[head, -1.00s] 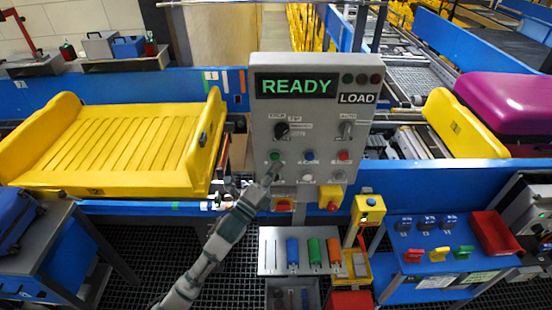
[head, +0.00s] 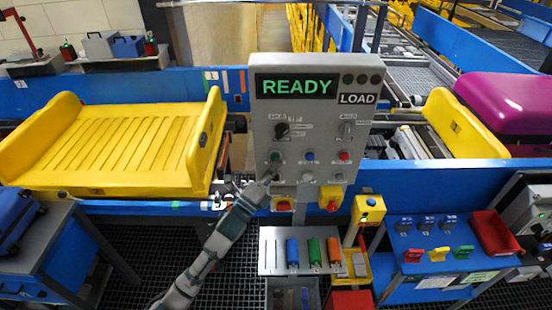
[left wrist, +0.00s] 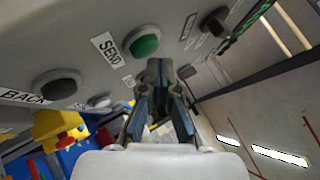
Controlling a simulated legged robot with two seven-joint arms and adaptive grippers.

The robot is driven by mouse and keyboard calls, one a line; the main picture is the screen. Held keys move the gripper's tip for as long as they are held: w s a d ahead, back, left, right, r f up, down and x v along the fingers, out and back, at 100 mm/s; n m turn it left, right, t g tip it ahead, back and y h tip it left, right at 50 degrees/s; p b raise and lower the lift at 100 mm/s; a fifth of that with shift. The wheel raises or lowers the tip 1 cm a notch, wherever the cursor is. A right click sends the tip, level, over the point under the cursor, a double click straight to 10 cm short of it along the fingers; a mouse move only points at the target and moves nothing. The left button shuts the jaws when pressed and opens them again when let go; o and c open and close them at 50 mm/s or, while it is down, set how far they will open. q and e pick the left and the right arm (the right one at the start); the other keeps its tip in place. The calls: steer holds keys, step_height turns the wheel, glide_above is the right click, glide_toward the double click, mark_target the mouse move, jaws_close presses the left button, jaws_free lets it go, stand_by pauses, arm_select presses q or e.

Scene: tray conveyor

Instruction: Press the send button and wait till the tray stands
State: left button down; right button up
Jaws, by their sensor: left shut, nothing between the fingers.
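The green send button (head: 275,156) is on the grey control panel (head: 262,125), and its SEND label reads in the left wrist view, where the green button (left wrist: 145,43) stands clear. My left gripper (head: 269,174) is shut and empty, just below the button in the head view. In the left wrist view its closed fingertips (left wrist: 157,66) are near the button, with a small gap in the picture; contact cannot be told. The panel display shows READY and LOAD. An empty yellow tray (head: 115,142) sits on the conveyor left of the panel. My right gripper is not in view.
A yellow tray (head: 455,125) with a purple suitcase (head: 510,100) is at the right. Other buttons and knobs surround the send button, including a BACK button (left wrist: 57,84). A red emergency knob (head: 331,202) and a shelf with coloured cylinders (head: 292,252) are below the panel.

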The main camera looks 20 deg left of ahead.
arm_select(q)
steer(key=shift+a, duration=0.1)
steer(key=shift+w+a, duration=0.2)
steer(key=shift+w, duration=0.35)
stand_by(0.4)
steer(key=shift+s, duration=0.2)
steer(key=shift+s+d, duration=0.15)
steer(key=shift+s, duration=0.6)
